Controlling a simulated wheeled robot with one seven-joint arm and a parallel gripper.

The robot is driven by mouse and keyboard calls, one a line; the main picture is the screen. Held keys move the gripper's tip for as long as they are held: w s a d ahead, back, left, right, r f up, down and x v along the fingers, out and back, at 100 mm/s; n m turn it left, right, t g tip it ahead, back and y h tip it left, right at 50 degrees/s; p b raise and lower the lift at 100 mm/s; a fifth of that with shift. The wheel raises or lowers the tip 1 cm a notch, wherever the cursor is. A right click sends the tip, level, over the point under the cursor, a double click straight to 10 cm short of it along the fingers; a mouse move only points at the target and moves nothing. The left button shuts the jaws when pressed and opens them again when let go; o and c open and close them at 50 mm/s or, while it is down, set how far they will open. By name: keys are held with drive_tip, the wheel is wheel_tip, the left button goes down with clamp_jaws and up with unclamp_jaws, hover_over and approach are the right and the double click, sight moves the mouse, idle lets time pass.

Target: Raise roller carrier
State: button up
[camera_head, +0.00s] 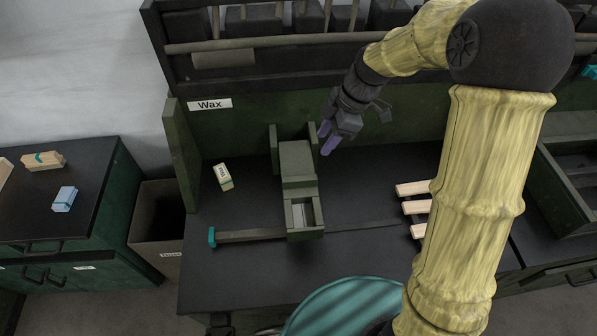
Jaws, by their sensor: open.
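A dark green fixture (298,158) stands on the black bench under the "Wax" label. It has two upright side posts at the back and a box-like front part with a rectangular opening (304,213). I cannot tell for sure which part is the roller carrier. A flat bar (250,235) with a teal end (212,237) reaches the front box from the left, and a thin strip runs on to its right. My gripper (327,138), with purple fingertips, is open above and right of the posts, apparently touching nothing.
A small pale block (223,177) lies left of the fixture. Several pale wooden bars (413,188) lie to its right, partly behind my arm. A dark rack (250,45) runs along the back. A bin (158,228) stands left of the bench. The bench's front left is clear.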

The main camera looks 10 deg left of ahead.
sight(299, 178)
idle(0.3)
drive_tip(key=p+x, duration=0.1)
drive_tip(key=x, duration=1.6)
drive_tip(key=shift+s+a+f, duration=0.1)
drive_tip(key=shift+a+f, duration=0.05)
drive_tip(key=shift+a, duration=0.05)
clamp_jaws()
